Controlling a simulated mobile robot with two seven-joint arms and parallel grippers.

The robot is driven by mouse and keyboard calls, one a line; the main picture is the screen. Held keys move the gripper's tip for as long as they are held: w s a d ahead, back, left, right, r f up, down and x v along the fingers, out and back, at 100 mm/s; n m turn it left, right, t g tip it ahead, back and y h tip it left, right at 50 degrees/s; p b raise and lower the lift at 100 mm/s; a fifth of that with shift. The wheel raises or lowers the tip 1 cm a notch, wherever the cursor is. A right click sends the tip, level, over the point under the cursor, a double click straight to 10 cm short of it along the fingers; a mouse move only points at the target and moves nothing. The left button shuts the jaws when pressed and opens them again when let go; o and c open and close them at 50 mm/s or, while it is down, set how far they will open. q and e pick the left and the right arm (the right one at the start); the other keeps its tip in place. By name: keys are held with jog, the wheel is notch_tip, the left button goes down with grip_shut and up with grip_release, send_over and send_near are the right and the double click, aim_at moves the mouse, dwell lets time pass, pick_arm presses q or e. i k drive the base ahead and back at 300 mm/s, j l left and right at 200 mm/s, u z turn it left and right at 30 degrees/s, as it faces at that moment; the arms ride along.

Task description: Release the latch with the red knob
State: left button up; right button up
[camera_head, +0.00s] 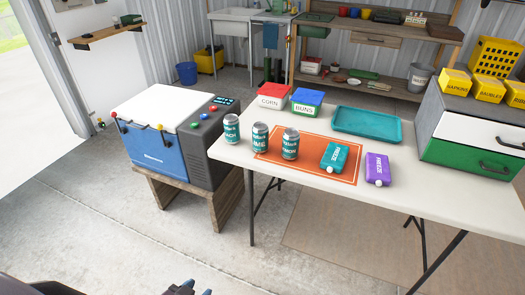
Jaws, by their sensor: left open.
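A blue cooler (153,160) with a white lid (160,103) stands on a wooden stand (185,199) left of the table. The red knob (114,115) is at the left end of the cooler's front top edge, on a small latch. A second latch with a yellow knob (160,127) is farther right on that edge. The lid looks closed. My left gripper (190,288) is at the bottom edge of the view, well in front of and below the cooler, apart from it. Only its tips show; it is open. My right gripper is out of view.
The cooler's dark side panel (214,118) has coloured buttons. The white table (430,200) holds cans, an orange mat (272,155), ice packs, boxes and a teal tray (367,124). The concrete floor (120,235) in front of the cooler is clear.

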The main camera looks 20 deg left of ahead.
aim_at(113, 114)
jog(key=k+j, duration=0.45)
jog(key=j, duration=0.15)
jog(key=k+j, duration=0.95)
jog(key=j, duration=0.2)
